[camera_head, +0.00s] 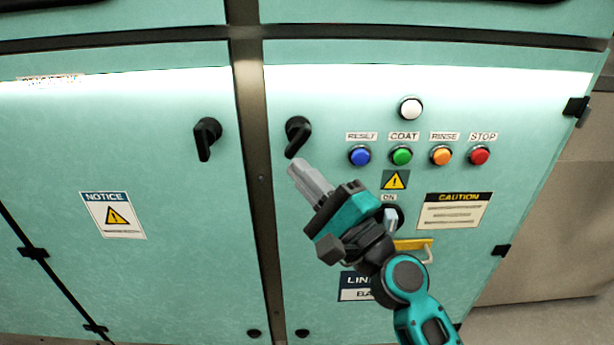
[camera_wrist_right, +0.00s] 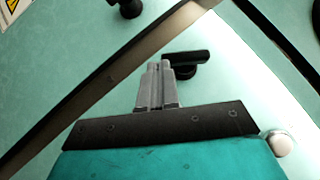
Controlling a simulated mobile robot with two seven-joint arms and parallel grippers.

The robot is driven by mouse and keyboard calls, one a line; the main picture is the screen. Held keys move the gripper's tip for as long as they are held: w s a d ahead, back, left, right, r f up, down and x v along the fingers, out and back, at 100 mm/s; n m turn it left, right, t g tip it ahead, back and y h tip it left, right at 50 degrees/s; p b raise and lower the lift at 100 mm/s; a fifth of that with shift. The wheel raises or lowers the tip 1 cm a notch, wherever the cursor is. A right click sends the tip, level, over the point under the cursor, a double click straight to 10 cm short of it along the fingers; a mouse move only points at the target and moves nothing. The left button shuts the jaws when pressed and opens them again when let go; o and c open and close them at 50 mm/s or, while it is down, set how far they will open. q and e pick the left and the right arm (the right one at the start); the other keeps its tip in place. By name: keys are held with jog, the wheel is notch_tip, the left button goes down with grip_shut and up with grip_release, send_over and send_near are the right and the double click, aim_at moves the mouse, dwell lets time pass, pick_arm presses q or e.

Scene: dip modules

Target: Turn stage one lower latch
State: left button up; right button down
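Two black turn latches show on the teal cabinet in the head view: a left latch (camera_head: 206,138) on the left door and a right latch (camera_head: 297,135) on the right panel, both with handles hanging roughly down. No label says which is stage one. My right gripper (camera_head: 296,168) is just below the right latch, its grey fingers pointing up-left toward it. In the right wrist view the fingers (camera_wrist_right: 159,66) are together, with nothing visible between them. The right latch (camera_wrist_right: 188,60) shows just beyond the tips; contact cannot be told. The left latch (camera_wrist_right: 127,8) is at the top edge. My left gripper is not in view.
A blue button (camera_head: 360,156), green button (camera_head: 402,155), orange button (camera_head: 441,155) and red button (camera_head: 479,155) sit right of the latch, below a white button (camera_head: 410,108). A yellow handle (camera_head: 413,245) is partly behind my arm. A dark post (camera_head: 257,170) divides the panels.

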jog(key=shift+a+f+b, duration=0.1)
jog(key=shift+a+b, duration=0.2)
jog(key=shift+a, duration=0.8)
jog(key=shift+s, duration=0.1)
dwell(1.1)
